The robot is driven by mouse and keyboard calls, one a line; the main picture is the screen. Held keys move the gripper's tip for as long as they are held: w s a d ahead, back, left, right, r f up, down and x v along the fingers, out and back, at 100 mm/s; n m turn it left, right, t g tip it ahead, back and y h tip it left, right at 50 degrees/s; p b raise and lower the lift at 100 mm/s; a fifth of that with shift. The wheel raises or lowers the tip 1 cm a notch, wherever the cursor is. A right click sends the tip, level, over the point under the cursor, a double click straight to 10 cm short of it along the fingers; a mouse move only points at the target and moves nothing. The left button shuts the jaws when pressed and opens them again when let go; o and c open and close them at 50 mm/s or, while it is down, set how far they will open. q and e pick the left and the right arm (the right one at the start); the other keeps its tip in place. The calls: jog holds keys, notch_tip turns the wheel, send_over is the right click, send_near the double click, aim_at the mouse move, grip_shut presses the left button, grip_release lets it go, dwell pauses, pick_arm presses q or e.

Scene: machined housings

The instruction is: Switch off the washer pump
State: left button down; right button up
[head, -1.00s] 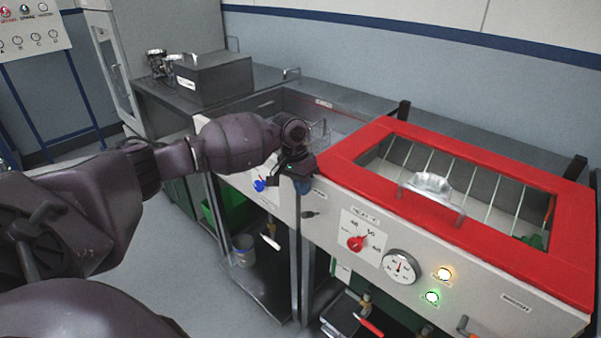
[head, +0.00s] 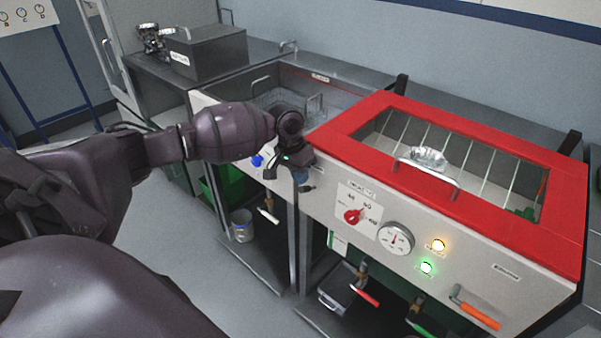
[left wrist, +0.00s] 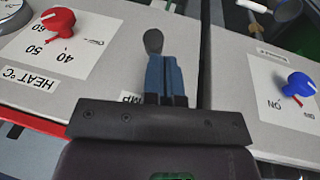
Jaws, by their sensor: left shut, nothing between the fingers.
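A dark toggle lever with a rounded end (left wrist: 153,42) sticks out from the pale washer front panel (left wrist: 130,82). A partly covered label ending in "MP" lies beside my fingers. My left gripper (left wrist: 165,60) has its blue fingers shut and empty. In the left wrist view its tips are right at the lever; I cannot tell whether they touch it. In the head view the left gripper (head: 302,176) is at the panel, left of the red heat knob (head: 352,216), with the lever's end (head: 307,189) just below it. My right gripper is not in view.
A blue ON/OFF knob (left wrist: 301,84) is on the neighbouring panel. A red-framed lid (head: 335,135) with a handle covers the washer. A gauge (head: 396,238), an amber lamp (head: 438,245) and a lit green lamp (head: 426,267) are to the right. Red- and orange-handled valves sit lower.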

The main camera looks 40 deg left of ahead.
pick_arm(q)
jog(key=s+f+m+t+h+p, duration=0.1)
jog(key=s+f+t+p, duration=0.2)
jog(key=t, duration=0.6)
notch_tip(320, 180, down, 2)
jog(key=shift+s+a+f+t+p, duration=0.1)
jog(key=shift+s+a+t+p, duration=0.05)
jog(key=shift+s+t+p, duration=0.2)
dwell(0.6)
dwell(0.4)
